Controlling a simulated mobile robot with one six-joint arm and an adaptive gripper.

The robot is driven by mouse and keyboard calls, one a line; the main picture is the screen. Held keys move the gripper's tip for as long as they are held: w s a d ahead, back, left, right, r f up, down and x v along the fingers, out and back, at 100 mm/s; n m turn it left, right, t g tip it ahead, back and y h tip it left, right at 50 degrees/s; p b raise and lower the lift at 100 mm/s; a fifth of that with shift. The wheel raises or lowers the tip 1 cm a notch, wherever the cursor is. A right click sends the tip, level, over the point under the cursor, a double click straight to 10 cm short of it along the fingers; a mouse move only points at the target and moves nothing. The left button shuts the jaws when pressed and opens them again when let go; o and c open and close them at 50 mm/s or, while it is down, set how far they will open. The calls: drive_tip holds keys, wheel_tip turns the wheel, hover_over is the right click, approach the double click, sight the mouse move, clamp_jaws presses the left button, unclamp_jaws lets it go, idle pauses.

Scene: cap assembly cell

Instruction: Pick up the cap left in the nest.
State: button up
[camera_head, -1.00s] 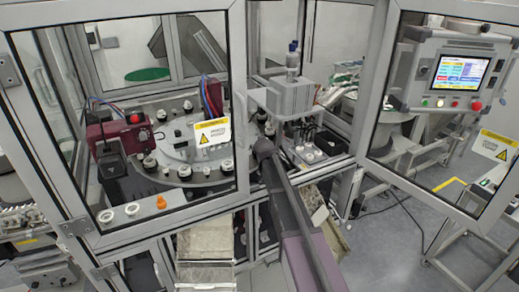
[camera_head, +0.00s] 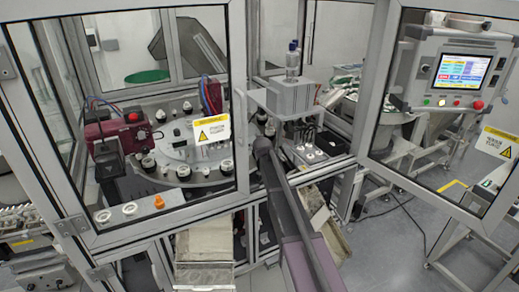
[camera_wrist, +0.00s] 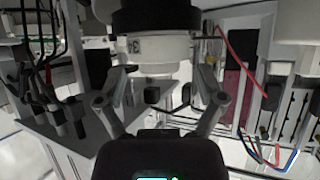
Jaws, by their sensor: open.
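In the wrist view my gripper (camera_wrist: 162,80) is open, with one finger on each side of a pale round piece (camera_wrist: 163,50) with a small dark mark on it. A wide black round part (camera_wrist: 155,15) adjoins this piece at the top edge. I cannot tell which of these is the cap and which the nest, nor whether the fingers touch anything. In the head view the round indexing table (camera_head: 185,150) carries several dark nests with pale tops around its rim. My gripper is not visible there, hidden beyond my arm and the door frame.
A glazed door with a yellow warning label (camera_head: 212,130) stands left of my arm. A grey station (camera_head: 290,97) stands just beyond it. An operator panel (camera_head: 456,75) is at the right. Red and blue wires (camera_wrist: 270,155) hang at right in the wrist view.

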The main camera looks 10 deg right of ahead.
idle(0.3)
drive_tip(key=c, duration=0.8)
drive_tip(key=shift+r, duration=0.1)
wheel_tip(320, 180, up, 3)
drive_tip(key=p, duration=0.3)
drive_tip(key=shift+r, duration=0.15)
drive_tip(key=s+r+p, duration=0.1)
drive_tip(key=s+p, duration=0.1)
drive_tip(key=s, duration=1.4)
drive_tip(key=shift+d+r, duration=0.15)
drive_tip(key=shift+r, duration=0.1)
drive_tip(key=shift+s, duration=0.1)
